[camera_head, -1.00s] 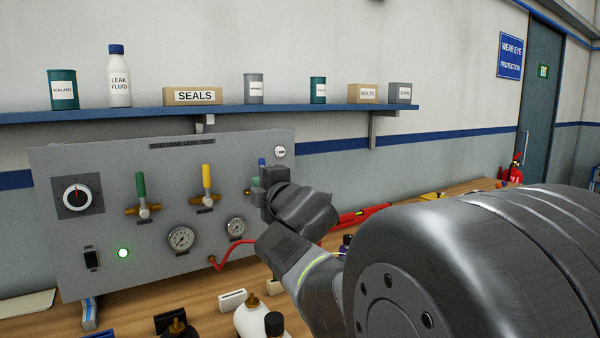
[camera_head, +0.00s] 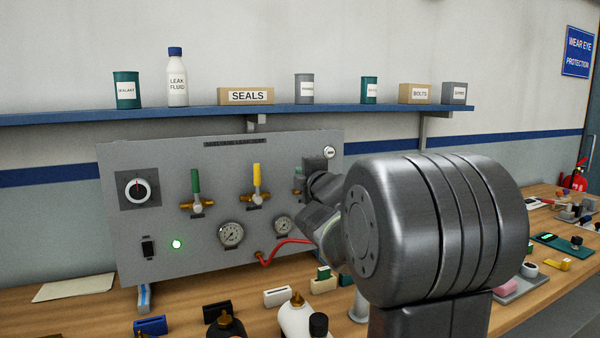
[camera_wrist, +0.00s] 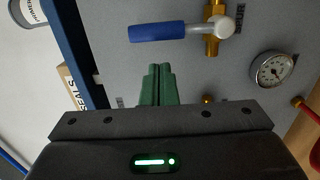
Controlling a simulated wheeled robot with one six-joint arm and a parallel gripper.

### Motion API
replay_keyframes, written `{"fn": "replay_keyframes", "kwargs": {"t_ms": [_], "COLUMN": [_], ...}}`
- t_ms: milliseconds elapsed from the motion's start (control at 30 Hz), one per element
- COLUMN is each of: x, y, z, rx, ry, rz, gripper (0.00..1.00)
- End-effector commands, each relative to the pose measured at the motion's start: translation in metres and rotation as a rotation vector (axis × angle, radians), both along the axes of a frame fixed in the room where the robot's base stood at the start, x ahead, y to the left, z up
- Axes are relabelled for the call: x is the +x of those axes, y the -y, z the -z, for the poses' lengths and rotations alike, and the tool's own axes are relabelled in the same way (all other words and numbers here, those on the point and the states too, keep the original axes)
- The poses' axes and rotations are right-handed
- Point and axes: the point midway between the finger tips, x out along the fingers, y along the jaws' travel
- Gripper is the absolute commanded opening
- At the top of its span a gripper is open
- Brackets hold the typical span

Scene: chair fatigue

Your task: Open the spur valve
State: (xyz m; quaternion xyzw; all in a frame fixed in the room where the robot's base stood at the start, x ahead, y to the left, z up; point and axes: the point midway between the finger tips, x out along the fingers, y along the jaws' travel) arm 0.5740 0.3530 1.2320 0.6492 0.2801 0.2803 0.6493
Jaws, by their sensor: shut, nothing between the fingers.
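The spur valve has a blue lever (camera_wrist: 157,32) on a white hub and a brass body (camera_wrist: 213,40), with a partly legible label beside it in the wrist view. The lever lies across the line of the brass body. In the head view the green fingertips (camera_head: 298,171) show at the panel, right of the yellow-handled valve (camera_head: 257,183).
The grey panel (camera_head: 220,155) also carries a green-handled valve (camera_head: 196,188), a dial (camera_head: 138,190), a lit green lamp (camera_head: 176,244) and gauges (camera_head: 231,235). A red hose (camera_head: 285,243) leaves it. The blue shelf (camera_head: 160,112) runs above. Bottles and blocks crowd the bench (camera_head: 80,310) below.

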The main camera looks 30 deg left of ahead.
Motion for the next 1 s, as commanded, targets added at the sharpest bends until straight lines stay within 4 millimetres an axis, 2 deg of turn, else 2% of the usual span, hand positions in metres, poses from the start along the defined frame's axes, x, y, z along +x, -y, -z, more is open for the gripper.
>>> {"fn": "replay_keyframes", "kwargs": {"t_ms": [200,1000], "x": [0.0132,0.0153], "y": [0.0076,0.0094], "z": [-0.0004,-0.0023], "rx": [-0.001,0.043], "ry": [-0.001,-0.050], "rz": [0.001,-0.001], "gripper": [0.00,0.00]}}
